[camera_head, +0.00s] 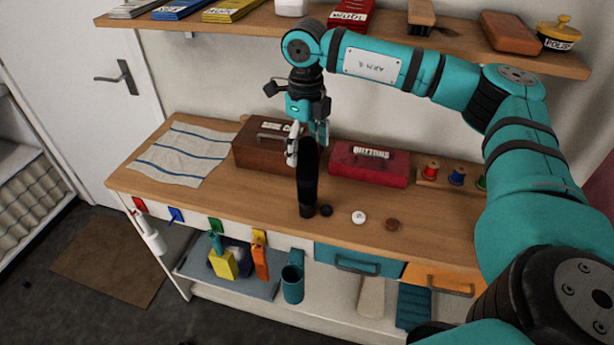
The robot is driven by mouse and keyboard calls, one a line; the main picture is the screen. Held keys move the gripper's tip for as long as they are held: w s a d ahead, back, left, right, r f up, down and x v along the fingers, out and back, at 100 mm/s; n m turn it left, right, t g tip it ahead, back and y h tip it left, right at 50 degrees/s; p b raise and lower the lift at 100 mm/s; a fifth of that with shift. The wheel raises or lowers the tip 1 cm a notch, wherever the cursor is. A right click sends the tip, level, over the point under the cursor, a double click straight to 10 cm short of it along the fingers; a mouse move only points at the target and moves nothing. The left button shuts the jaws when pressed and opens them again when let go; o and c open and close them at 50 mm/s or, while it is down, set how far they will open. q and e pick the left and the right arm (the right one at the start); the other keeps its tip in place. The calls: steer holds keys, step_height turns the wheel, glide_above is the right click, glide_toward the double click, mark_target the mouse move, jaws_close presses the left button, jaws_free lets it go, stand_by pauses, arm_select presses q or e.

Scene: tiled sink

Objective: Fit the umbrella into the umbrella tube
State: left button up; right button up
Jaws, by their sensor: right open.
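The black folded umbrella (307,182) stands upright near the front edge of the wooden worktop. My right gripper (306,145) points down at its upper end, with a finger showing on each side. It is open, and I cannot tell whether either finger touches the umbrella. A teal tube (292,284), which looks like the umbrella tube, hangs upright below the worktop's front edge, its open mouth up. It is below and slightly left of the umbrella. My left gripper is not in view.
A brown box (262,155) and a red buttons box (369,166) stand behind. Buttons (359,217) lie right of the umbrella. A striped cloth (182,153) covers the left end. Orange (260,259) and yellow things hang left of the tube; a teal drawer (358,262) is right.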

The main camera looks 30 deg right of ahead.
mark_target(307, 181)
steer(key=shift+w+d+f+p, duration=0.15)
steer(key=shift+f+p, duration=0.4)
steer(key=shift+f, duration=1.35)
steer(key=shift+r, duration=0.1)
jaws_close()
